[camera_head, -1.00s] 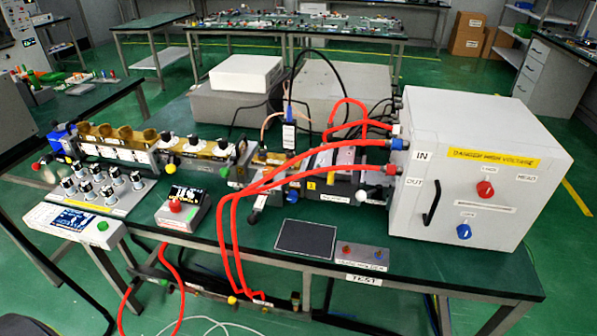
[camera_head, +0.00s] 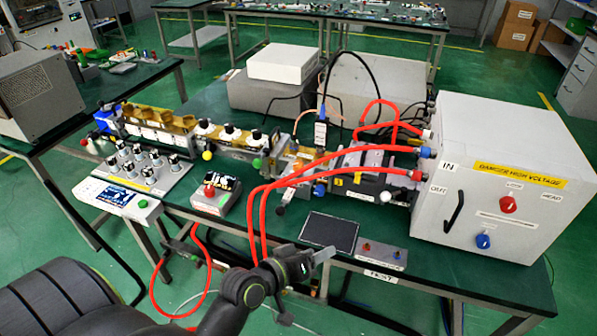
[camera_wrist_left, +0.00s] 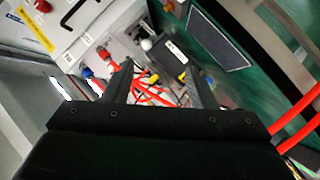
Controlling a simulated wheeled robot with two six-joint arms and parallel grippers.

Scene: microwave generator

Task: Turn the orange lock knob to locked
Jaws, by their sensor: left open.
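I cannot pick out an orange lock knob for certain in either view. The white high-voltage cabinet (camera_head: 470,205) at the right of the bench carries a red knob (camera_head: 508,204) and a blue knob (camera_head: 483,241) on its front. My left gripper (camera_head: 328,256) is over the bench's front edge, in front of the black pad and well left of the cabinet's knobs. In the left wrist view its two fingers (camera_wrist_left: 158,88) are apart with nothing held between them. Red cables and connectors show beyond the fingers. My right gripper is not in view.
Red cables (camera_head: 263,215) arch over the bench front beside my left arm. A black pad (camera_head: 330,231) and a small grey switch panel (camera_head: 380,255) lie near the front edge. A black handle (camera_head: 454,212) juts from the cabinet. The pad's top is clear.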

